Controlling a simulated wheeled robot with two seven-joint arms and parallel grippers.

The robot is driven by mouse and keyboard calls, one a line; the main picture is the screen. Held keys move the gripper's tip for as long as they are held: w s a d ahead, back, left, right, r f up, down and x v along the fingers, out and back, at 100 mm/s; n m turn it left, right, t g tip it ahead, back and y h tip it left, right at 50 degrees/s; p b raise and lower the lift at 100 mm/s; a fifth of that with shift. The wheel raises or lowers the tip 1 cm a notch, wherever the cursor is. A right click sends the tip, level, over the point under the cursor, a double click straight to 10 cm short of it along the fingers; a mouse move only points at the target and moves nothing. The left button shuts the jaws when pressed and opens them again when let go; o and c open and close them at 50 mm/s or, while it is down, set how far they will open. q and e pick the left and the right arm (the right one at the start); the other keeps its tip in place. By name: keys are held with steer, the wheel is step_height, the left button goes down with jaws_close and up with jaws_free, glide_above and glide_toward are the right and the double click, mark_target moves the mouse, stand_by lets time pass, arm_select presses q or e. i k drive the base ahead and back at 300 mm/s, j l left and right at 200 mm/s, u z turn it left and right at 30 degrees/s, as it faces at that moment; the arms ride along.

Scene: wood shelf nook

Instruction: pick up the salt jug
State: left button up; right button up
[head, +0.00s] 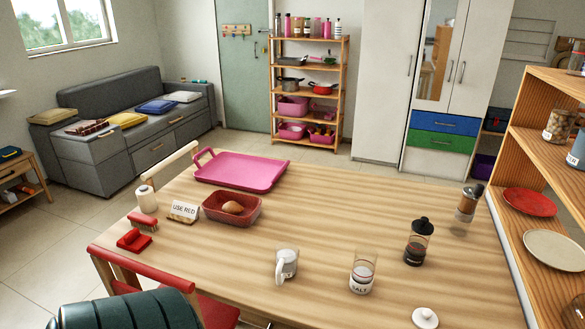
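A clear glass container (362,274) with a label reading SALT and white contents stands upright on the wooden table (330,215), near the front. To its left stands a white jug (287,264) with a handle on its left side; its marking is too small to read. I cannot tell for certain which of the two is the salt jug. A white knobbed lid (425,317) lies at the front right of the table. Neither of my grippers is in the head view.
A French press (417,242) and a grinder-like jar (467,204) stand at right, near a wooden shelf (545,150). The table's middle is clear.

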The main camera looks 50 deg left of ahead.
mark_target(287, 254)
steer(key=u, duration=1.7)
